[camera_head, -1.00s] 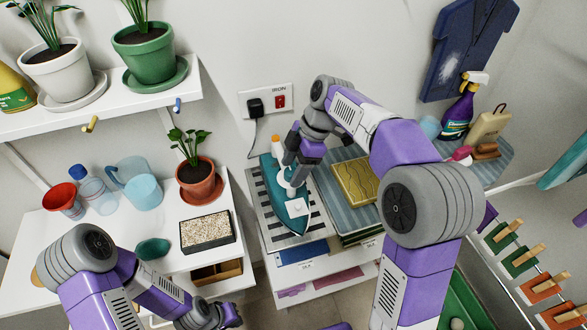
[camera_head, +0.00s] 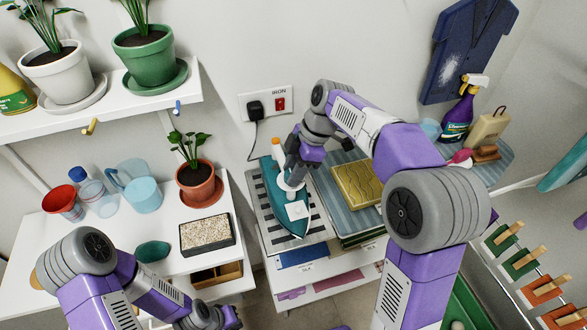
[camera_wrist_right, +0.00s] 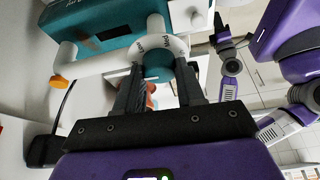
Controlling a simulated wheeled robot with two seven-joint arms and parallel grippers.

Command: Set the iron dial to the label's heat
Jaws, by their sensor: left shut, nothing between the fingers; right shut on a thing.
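The teal iron (camera_head: 291,228) lies on a striped board at the back of the middle cabinet. It also shows upside down in the right wrist view (camera_wrist_right: 108,30). My right gripper (camera_head: 290,180) reaches down onto the iron's top. In the right wrist view, its two dark fingers (camera_wrist_right: 160,82) are shut on the round dial (camera_wrist_right: 158,73), beside a white collar with small lettering. The dial's pointer and setting are not readable. My left gripper (camera_head: 232,318) is shut and empty at the bottom edge.
The wall plate marked IRON (camera_head: 266,104) holds a plug and a red switch. A yellow patterned folded cloth (camera_head: 356,184) lies right of the iron. A potted plant (camera_head: 197,182) and a gravel tray (camera_head: 207,234) stand left. A spray bottle (camera_head: 458,112) stands at right.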

